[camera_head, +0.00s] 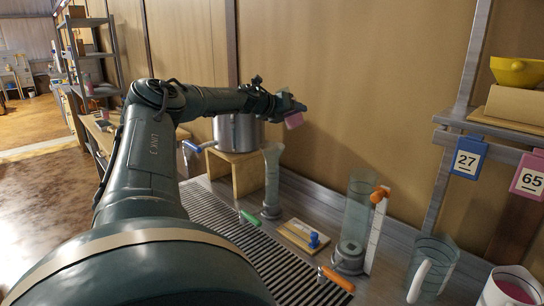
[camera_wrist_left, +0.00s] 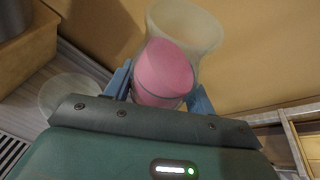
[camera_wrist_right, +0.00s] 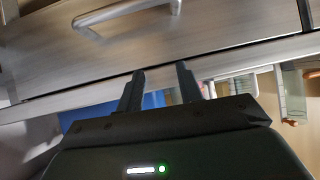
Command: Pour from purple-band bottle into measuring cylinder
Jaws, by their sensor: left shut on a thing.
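My left gripper (camera_head: 290,106) is shut on a pink piece, taken as part of the purple-band bottle (camera_head: 294,120), above the bench. In the left wrist view the pink part (camera_wrist_left: 164,72) sits between the blue fingers. A pale flared translucent shape shows behind it; I cannot tell whether it belongs to the bottle. A slender clear vessel with a flared mouth, likely the measuring cylinder (camera_head: 272,180), stands upright on the bench, below and left of the gripper. My right gripper (camera_wrist_right: 160,72) is open and empty, near a drawer front with a metal handle.
A wider clear cylinder (camera_head: 357,215) stands to the right, beside a white strip with an orange piece. A steel pot (camera_head: 238,132) sits on a wooden stand (camera_head: 237,176). A clear jug (camera_head: 432,265) and a white container with pink contents (camera_head: 512,288) are at the front right.

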